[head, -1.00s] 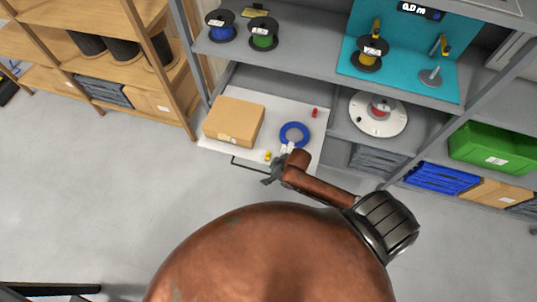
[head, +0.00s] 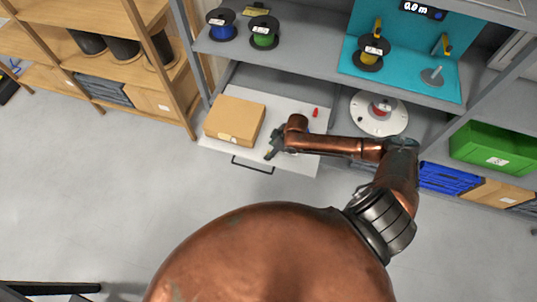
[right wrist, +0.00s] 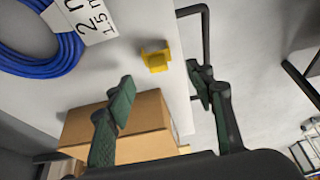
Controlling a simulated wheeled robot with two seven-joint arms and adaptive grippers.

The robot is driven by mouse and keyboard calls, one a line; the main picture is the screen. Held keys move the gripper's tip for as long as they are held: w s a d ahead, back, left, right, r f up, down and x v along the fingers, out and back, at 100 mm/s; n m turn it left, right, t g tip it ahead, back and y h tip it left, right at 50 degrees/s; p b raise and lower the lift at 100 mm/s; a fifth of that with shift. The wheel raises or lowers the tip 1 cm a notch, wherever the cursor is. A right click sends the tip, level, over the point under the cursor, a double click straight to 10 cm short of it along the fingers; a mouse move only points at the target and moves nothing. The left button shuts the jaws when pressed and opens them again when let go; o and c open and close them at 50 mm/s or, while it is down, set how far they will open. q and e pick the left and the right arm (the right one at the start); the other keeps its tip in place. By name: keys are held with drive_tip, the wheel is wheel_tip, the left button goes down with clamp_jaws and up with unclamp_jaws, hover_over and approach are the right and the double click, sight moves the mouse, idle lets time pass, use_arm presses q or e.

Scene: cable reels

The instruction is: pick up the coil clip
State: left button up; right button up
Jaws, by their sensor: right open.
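A small yellow clip (right wrist: 156,61) lies on the white drawer surface in the right wrist view. My right gripper (right wrist: 158,72) is open and empty, with the clip between and a little beyond its dark green fingertips. In the head view my right gripper (head: 271,148) is over the drawer, right of the cardboard box, and the yellow clip is hidden there. A red clip-like piece (head: 315,112) lies farther back on the drawer. A blue cable coil (right wrist: 38,62) with a white tag (right wrist: 97,18) shows in the wrist view. My left gripper is not in view.
A cardboard box (head: 234,120) stands on the pulled-out white drawer (head: 303,165), close to my right gripper. The drawer has a dark handle (head: 252,165). A shelf above holds blue (head: 221,25) and green (head: 264,32) reels. The floor in front is clear.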

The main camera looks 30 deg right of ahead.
sight(268, 152)
drive_tip(key=x, duration=0.3)
drive_tip(key=b+x, duration=0.1)
drive_tip(key=shift+s+d+f, duration=0.2)
drive_tip(key=shift+f, duration=0.1)
drive_tip(key=shift+c, duration=0.2)
drive_tip(key=c, duration=0.9)
drive_tip(key=shift+r, duration=0.15)
drive_tip(key=shift+r, duration=0.55)
wheel_tip(268, 152, up, 2)
drive_tip(key=shift+s+r+p, duration=0.1)
drive_tip(key=shift+r+p, duration=0.15)
drive_tip(key=shift+p, duration=0.35)
drive_tip(key=s+a+r+p, duration=0.2)
drive_tip(key=s+a+r, duration=0.5)
drive_tip(key=s+r, duration=0.2)
drive_tip(key=s, duration=0.2)
drive_tip(key=shift+s+p, duration=0.4)
